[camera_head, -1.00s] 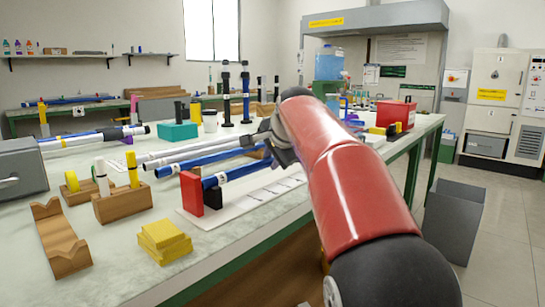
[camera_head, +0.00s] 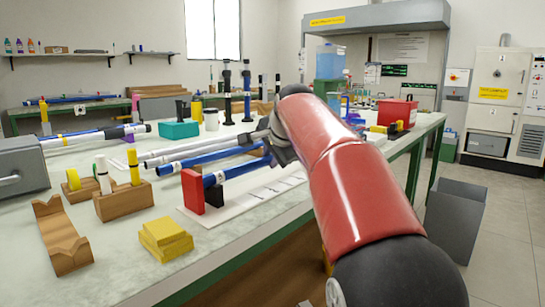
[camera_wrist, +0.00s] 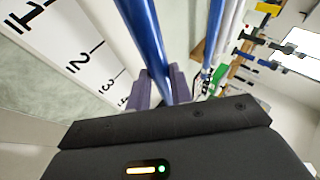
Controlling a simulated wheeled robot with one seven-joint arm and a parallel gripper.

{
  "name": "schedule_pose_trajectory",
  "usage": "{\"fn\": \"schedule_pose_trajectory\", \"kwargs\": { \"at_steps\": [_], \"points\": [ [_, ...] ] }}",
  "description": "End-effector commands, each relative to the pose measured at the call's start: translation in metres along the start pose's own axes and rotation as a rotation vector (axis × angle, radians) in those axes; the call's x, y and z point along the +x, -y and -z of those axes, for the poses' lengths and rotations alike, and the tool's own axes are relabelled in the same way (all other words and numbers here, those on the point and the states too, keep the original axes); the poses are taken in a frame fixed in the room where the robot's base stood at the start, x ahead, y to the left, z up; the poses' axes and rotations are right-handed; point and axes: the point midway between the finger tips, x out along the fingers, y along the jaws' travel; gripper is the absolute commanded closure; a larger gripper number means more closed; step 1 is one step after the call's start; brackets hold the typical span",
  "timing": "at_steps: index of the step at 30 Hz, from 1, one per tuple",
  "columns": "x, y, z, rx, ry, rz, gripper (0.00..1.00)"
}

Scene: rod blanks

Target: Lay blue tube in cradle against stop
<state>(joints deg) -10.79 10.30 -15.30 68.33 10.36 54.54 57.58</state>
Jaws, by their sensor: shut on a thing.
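The blue tube (camera_head: 240,169) lies nearly level above the white numbered board (camera_head: 245,203). Its near end, with a white band, is at the dark cradle block (camera_head: 214,196), close to the red stop block (camera_head: 192,190). I cannot tell whether the end touches the stop or the tube rests in the cradle. My gripper (camera_wrist: 161,85) is shut on the blue tube (camera_wrist: 147,35), which runs between its fingers in the wrist view. In the head view my gripper (camera_head: 276,145) is at the tube's far part, partly hidden by my red arm.
Another blue tube (camera_head: 200,161) and pale tubes lie just behind. A wooden holder (camera_head: 122,201) with upright pieces, a wooden V-block (camera_head: 62,237) and yellow blocks (camera_head: 165,238) stand at front left. A teal block (camera_head: 179,129) and red box (camera_head: 396,112) are farther back.

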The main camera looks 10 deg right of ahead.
Motion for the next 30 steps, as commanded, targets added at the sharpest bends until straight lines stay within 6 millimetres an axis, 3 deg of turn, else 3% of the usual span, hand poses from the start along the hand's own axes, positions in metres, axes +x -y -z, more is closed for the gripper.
{"fn": "schedule_pose_trajectory", "kwargs": {
  "at_steps": [9, 10, 16, 25, 30],
  "points": [
    [-0.002, 0.0, -0.004, -0.001, 0.001, 0.001, 1.0],
    [-0.002, 0.0, -0.004, -0.001, 0.0, 0.001, 0.77],
    [-0.002, 0.0, -0.004, 0.0, 0.0, 0.0, 0.53],
    [-0.004, 0.0, -0.004, 0.0, 0.0, 0.0, 0.53],
    [-0.028, 0.001, -0.003, -0.001, -0.001, 0.003, 0.53]
  ]
}}
